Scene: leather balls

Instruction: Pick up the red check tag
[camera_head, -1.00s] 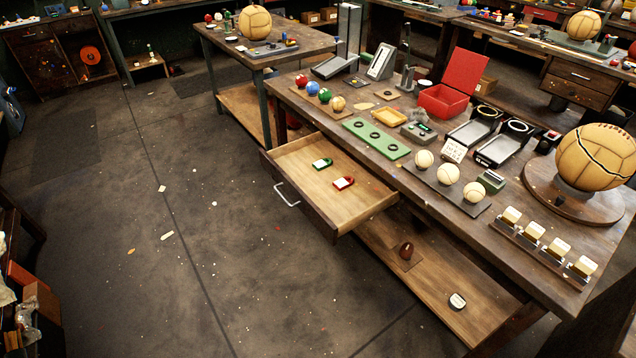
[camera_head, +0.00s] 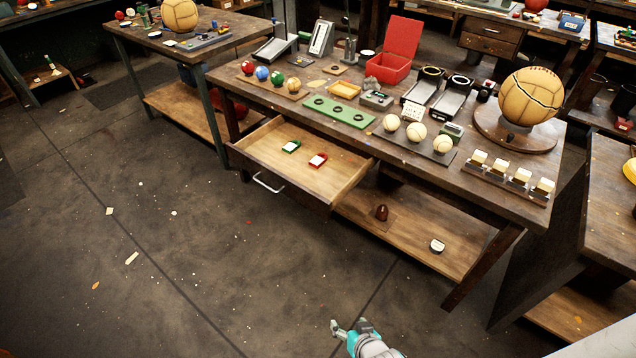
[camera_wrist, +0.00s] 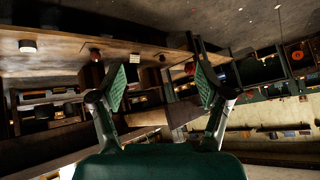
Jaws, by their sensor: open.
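The red check tag (camera_head: 318,160) lies in the open drawer (camera_head: 275,172) under the workbench, in the head view. It is a small red piece with a white patch. A similar green tag (camera_head: 291,146) lies to its left in the same drawer. My gripper (camera_head: 347,328) shows at the bottom edge of the head view, over the floor, well below and apart from the drawer. In the wrist view my gripper (camera_wrist: 160,88) has its two fingers wide apart with nothing between them. I cannot make out the red tag in the wrist view.
The workbench top holds a red box (camera_head: 388,68), a green board (camera_head: 340,111), several small balls and a large ball (camera_head: 531,97) on a round stand. A lower shelf (camera_head: 405,235) sits right of the drawer.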

